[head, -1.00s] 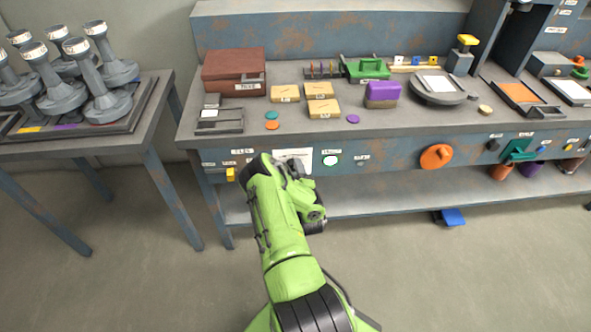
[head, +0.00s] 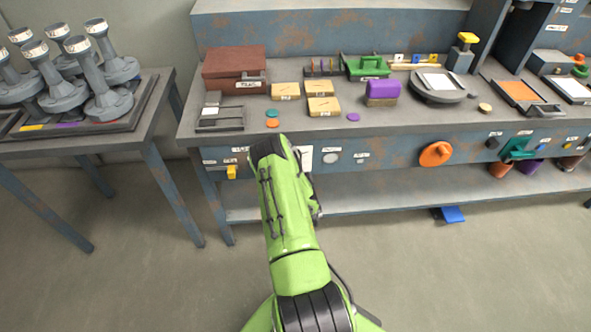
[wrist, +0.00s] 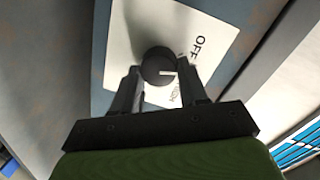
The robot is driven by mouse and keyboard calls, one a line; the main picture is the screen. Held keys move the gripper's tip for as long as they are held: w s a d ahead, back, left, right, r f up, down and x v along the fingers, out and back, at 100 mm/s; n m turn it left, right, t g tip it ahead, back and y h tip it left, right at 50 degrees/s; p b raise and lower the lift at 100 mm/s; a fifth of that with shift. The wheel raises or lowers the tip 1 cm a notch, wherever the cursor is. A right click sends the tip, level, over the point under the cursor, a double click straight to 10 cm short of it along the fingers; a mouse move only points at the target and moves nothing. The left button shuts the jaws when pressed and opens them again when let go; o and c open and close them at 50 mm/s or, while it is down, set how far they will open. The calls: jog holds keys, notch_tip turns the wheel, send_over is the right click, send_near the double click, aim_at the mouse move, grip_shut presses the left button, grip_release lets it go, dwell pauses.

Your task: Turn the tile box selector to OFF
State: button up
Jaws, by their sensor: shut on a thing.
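The selector is a round black knob (wrist: 157,64) with a white pointer mark, on a white plate (wrist: 135,35) in the wrist view. The plate reads OFF to the right of the knob. Another word lower down is partly hidden by my finger and unreadable. The pointer mark points right in the picture, between the two words. My gripper (wrist: 160,75) is shut on the knob, one finger on each side. In the head view my arm hides the knob and gripper; only a strip of the white plate (head: 305,156) shows. The red-brown tile box (head: 232,65) stands on the bench.
The bench front (head: 390,158) carries an orange round handle (head: 435,154), a yellow part (head: 231,172) and a pale round disc (head: 331,158) near the plate. A side table (head: 150,110) with grey stands is at left. The floor between is clear.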

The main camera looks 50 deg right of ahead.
jog(key=n+b, duration=0.3)
jog(key=n, duration=0.1)
jog(key=shift+w+a+n+g+h+b, duration=0.1)
jog(key=shift+n+g+h+b, duration=0.2)
jog(key=shift+g, duration=0.1)
dwell(0.5)
jog(key=o, duration=1.1)
jog(key=shift+c, duration=0.2)
